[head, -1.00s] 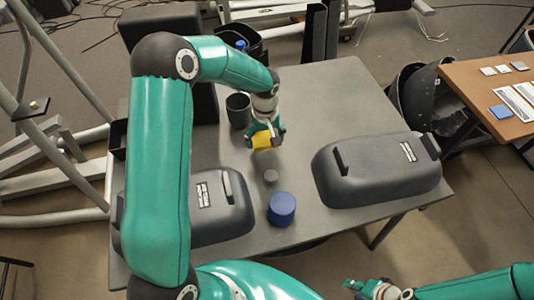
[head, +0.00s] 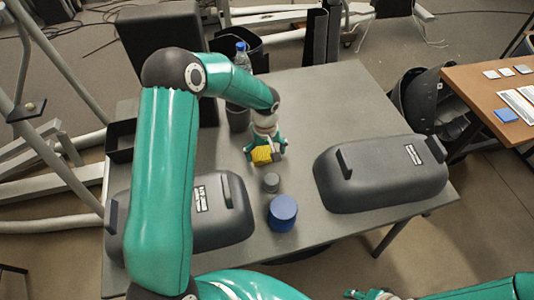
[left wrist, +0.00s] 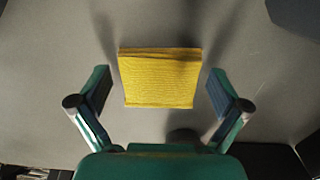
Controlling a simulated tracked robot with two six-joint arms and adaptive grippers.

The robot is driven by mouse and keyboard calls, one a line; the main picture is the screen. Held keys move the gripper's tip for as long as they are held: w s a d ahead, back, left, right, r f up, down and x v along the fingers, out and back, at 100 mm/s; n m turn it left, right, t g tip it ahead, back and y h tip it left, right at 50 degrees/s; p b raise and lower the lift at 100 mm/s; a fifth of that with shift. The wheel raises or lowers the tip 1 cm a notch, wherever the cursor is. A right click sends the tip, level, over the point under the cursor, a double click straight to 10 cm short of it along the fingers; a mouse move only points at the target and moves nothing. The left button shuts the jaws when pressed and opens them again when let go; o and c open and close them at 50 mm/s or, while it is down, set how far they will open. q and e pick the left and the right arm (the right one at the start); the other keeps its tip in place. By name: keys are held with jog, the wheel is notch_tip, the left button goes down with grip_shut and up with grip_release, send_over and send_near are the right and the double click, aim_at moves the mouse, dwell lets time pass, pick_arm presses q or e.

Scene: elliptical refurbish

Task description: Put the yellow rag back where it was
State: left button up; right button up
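The yellow rag (head: 261,155), a folded square, is on the grey table (head: 330,108) near its middle, just below my left gripper in the head view. The left wrist view shows the rag (left wrist: 158,78) flat between the spread fingers, with a gap on each side. My left gripper (head: 266,155) is open around the rag; its fingers also show in the left wrist view (left wrist: 160,95). My right gripper (head: 365,294) is only partly in view at the bottom edge, away from the table, and its finger opening is unclear.
A small grey cylinder (head: 271,183) and a blue cylinder (head: 283,214) stand in front of the rag. Dark covers lie to the left (head: 232,222) and right (head: 380,173). A dark cup (head: 238,118) stands behind. The table's back right is clear.

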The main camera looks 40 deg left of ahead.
aim_at(266, 154)
pick_arm(q)
notch_tip(266, 154, up, 12)
jog(key=p, duration=0.6)
jog(key=shift+p, duration=0.3)
